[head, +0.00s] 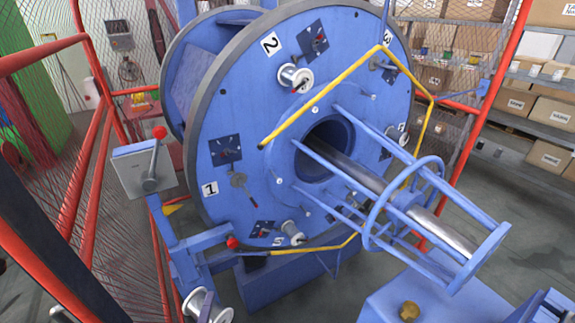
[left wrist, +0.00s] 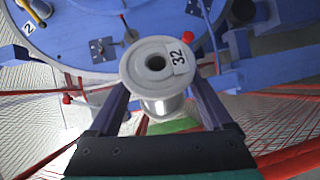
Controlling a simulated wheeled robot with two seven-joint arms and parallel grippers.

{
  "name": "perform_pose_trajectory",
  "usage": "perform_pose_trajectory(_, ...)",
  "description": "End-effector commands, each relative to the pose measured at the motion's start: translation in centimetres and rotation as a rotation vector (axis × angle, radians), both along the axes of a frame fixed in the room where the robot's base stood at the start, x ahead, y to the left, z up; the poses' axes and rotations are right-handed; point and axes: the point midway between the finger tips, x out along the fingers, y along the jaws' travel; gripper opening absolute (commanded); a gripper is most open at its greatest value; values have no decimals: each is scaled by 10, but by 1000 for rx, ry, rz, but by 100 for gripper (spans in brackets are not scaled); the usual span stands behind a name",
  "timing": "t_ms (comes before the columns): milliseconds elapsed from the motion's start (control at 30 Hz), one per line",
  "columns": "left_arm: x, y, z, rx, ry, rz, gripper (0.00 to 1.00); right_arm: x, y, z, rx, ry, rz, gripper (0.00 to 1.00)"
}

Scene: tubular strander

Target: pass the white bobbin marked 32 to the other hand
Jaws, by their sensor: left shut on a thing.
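The white bobbin marked 32 (left wrist: 147,63) is between the two fingers of my left gripper (left wrist: 160,108) in the left wrist view. Its flange with the label faces the camera, and the gripper is shut on it. In the head view the same bobbin (head: 194,301) shows at the bottom left, partly covered by a finger of my left gripper (head: 206,307). It is held in front of the blue machine, apart from it. My right gripper is not in view.
The large blue strander disc (head: 262,130) fills the middle, with white bobbins by the 2 (head: 306,73) and 5 (head: 292,233) labels. A grey lever box (head: 143,170) and red fence (head: 100,140) stand left. A blue cage with a steel shaft (head: 440,228) juts out right.

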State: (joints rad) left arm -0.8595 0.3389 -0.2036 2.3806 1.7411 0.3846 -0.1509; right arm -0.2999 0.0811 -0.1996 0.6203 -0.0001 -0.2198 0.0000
Motion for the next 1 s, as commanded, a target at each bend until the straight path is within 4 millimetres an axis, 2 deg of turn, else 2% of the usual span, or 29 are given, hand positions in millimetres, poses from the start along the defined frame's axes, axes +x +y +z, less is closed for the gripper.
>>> perform_pose_trajectory(67,2,0,8,2,-4,-3,0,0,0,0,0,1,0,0)
perform_pose_trajectory(333,3,-3,10,-1,-4,-4,0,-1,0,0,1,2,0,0)
perform_pose_trajectory(467,9,-19,22,-3,-8,-20,0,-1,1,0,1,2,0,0)
perform_pose_trajectory(1000,59,-168,121,-6,-8,-162,0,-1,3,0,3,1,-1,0)
